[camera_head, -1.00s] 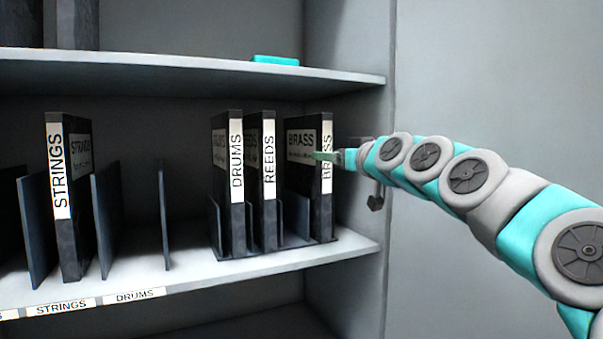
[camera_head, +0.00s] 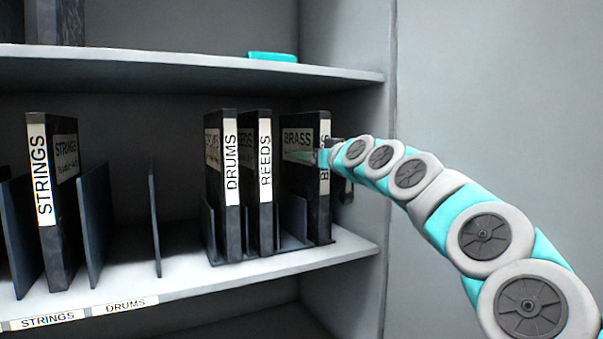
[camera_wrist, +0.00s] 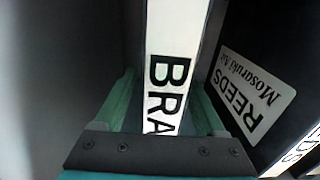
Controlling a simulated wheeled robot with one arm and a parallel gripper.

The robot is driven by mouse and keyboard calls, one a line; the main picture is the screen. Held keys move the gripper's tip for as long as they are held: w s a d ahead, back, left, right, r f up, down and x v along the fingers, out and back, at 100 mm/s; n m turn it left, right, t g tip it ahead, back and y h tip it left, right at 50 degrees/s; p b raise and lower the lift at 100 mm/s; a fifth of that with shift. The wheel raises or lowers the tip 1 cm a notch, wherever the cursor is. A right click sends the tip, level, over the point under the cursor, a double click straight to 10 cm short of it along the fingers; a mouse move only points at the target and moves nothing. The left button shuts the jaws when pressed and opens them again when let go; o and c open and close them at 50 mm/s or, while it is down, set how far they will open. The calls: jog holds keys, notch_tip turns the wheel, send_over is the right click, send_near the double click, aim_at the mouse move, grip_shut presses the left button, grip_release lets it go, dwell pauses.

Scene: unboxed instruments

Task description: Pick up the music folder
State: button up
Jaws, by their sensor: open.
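The black BRASS music folder (camera_head: 299,180) stands upright at the right end of the middle shelf in the head view. In the wrist view its white spine label (camera_wrist: 172,60) runs between my two green fingers. My gripper (camera_wrist: 168,105) is open, with one finger on each side of the spine. In the head view my gripper (camera_head: 325,157) is at the upper part of the spine and covers some of its lettering. Whether the fingers touch the folder cannot be told.
The REEDS folder (camera_head: 265,180) and DRUMS folder (camera_head: 231,190) stand close to the left. The STRINGS folder (camera_head: 44,200) is farther left among thin dividers (camera_head: 155,220). The cabinet side wall is close on the right. The upper shelf (camera_head: 200,65) is above.

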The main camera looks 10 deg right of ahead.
jog(key=shift+w+a+f, duration=0.1)
jog(key=shift+w+a, duration=0.1)
jog(key=shift+w, duration=0.25)
grip_shut()
dwell(0.3)
dwell(0.8)
